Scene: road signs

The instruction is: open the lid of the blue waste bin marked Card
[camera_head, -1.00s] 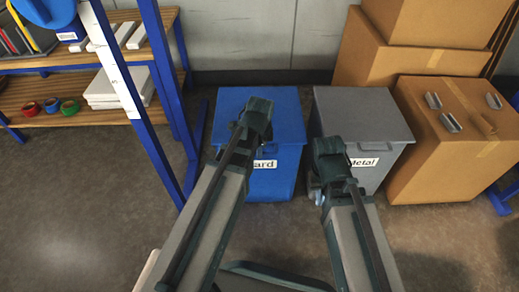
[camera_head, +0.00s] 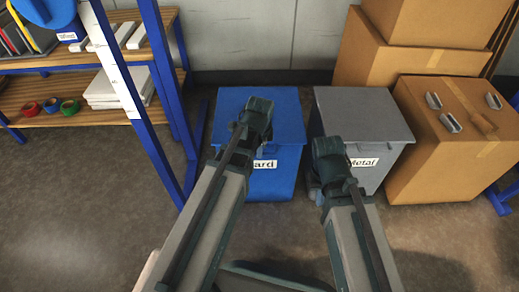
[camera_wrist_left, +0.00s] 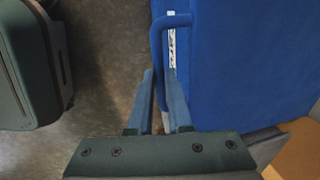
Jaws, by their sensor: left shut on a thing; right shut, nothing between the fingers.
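The blue bin (camera_head: 280,182) marked Card stands on the floor at the centre of the head view. Its flat blue lid (camera_head: 285,110) lies closed as far as I can see. My left wrist covers part of the lid and label. In the left wrist view, the blue lid handle (camera_wrist_left: 156,38) runs down to my left gripper (camera_wrist_left: 160,78), whose fingers are shut on it. The white label shows beside the handle. My right gripper (camera_head: 315,188) is shut and empty, low in front of the gap between the blue and grey bins, partly hidden by its own wrist.
A grey bin (camera_head: 365,115) marked Metal stands close on the right. Cardboard boxes (camera_head: 455,160) fill the far right and back. A wooden shelf (camera_head: 60,118) with blue posts stands left. The floor at left front is clear.

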